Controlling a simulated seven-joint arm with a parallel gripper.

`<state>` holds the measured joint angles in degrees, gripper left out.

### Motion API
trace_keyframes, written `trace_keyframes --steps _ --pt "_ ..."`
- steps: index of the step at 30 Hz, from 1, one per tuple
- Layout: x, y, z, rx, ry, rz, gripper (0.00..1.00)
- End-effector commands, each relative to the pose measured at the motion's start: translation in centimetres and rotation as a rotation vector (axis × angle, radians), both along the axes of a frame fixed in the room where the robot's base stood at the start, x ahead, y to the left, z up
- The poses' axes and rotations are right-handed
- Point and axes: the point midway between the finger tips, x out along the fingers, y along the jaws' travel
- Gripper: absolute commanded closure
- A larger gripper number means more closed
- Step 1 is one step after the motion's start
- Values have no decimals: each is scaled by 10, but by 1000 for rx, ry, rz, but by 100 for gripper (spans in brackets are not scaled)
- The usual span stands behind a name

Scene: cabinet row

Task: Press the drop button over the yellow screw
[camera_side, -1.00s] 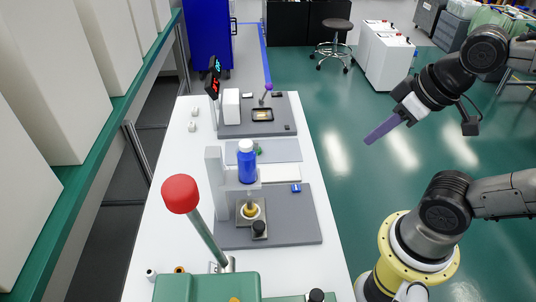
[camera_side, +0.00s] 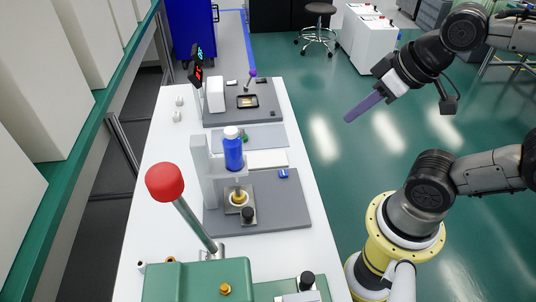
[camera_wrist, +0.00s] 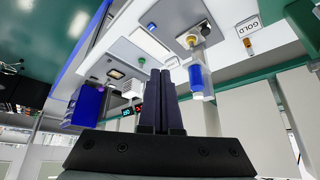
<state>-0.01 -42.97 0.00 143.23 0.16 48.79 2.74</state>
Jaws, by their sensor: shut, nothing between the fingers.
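My gripper (camera_side: 348,119) has long purple fingers pressed together, empty. It hangs over the floor to the right of the table in the side view, well apart from everything on it. The closed fingers also show in the wrist view (camera_wrist: 155,76). A small gold-yellow piece (camera_side: 225,289), possibly the yellow screw, sits on the green box at the near end of the table.
A red-topped lever (camera_side: 165,182) rises beside the green box (camera_side: 190,284). A blue bottle (camera_side: 233,155) stands at a grey fixture, with a black knob (camera_side: 247,215) before it. A green-edged shelf (camera_side: 78,135) runs along the left. The floor around my gripper is clear.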

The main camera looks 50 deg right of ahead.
Motion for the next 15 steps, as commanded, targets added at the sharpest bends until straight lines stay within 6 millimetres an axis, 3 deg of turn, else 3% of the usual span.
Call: trace_keyframes --steps 7,11,15 --pt "61 6 25 153 -239 -156 100" --pt "98 6 23 255 -324 -256 100" --pt "135 4 9 357 -390 -368 100"
